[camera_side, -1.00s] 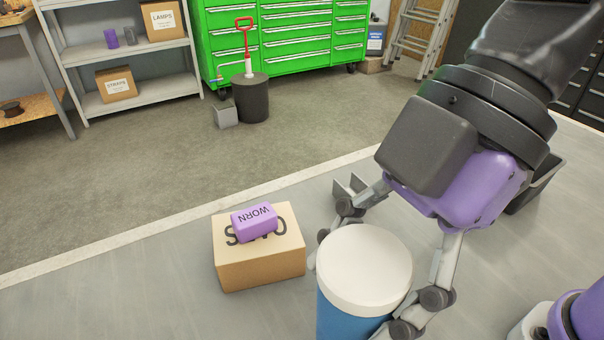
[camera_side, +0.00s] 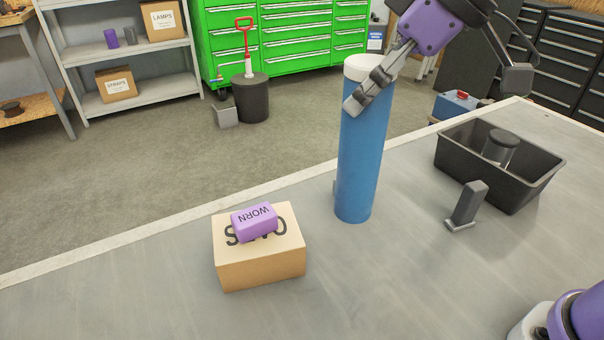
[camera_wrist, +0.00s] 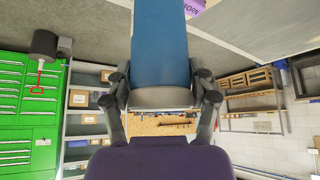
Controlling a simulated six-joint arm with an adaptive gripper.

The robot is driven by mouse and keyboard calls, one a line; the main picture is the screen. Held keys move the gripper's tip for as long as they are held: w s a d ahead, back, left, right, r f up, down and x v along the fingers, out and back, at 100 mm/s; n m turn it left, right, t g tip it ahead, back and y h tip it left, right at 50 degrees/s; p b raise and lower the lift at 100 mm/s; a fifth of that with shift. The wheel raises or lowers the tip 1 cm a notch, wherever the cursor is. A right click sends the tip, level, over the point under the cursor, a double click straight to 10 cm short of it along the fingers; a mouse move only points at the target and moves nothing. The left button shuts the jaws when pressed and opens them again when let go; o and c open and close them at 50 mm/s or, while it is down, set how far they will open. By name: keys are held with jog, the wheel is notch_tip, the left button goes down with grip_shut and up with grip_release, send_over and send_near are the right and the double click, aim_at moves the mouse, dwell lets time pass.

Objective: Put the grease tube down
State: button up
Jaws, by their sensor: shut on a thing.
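The grease tube (camera_side: 360,160) is a tall blue cylinder with a white cap. It is upright in the side view, and its lower end appears at or just over the grey bench top; I cannot tell if it touches. My gripper (camera_side: 372,85) is shut on the tube near its capped end. In the wrist view the tube (camera_wrist: 160,45) runs up out of the picture, with a finger on each side of the pale cap, and my gripper (camera_wrist: 163,90) shows close up.
A cardboard box (camera_side: 260,268) with a purple block marked WORN (camera_side: 254,222) on top stands left of the tube. A grey upright bracket (camera_side: 467,205) and a black bin (camera_side: 525,190) holding a dark cylinder (camera_side: 500,148) are to the right. The bench front is clear.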

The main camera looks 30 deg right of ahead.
jog(key=w+d+m+t+h, duration=0.1)
jog(key=w+d+m+h, duration=0.3)
jog(key=d, duration=0.9)
jog(key=w+d+f+m+y, duration=0.1)
jog(key=w+d+f, duration=0.3)
jog(key=d+f, duration=0.6)
jog(key=shift+w+d+f, duration=0.25)
jog(key=shift+w+f, duration=0.1)
jog(key=shift+f, duration=0.1)
jog(key=shift+f, duration=0.15)
jog(key=o, duration=1.4)
jog(key=shift+o, duration=0.2)
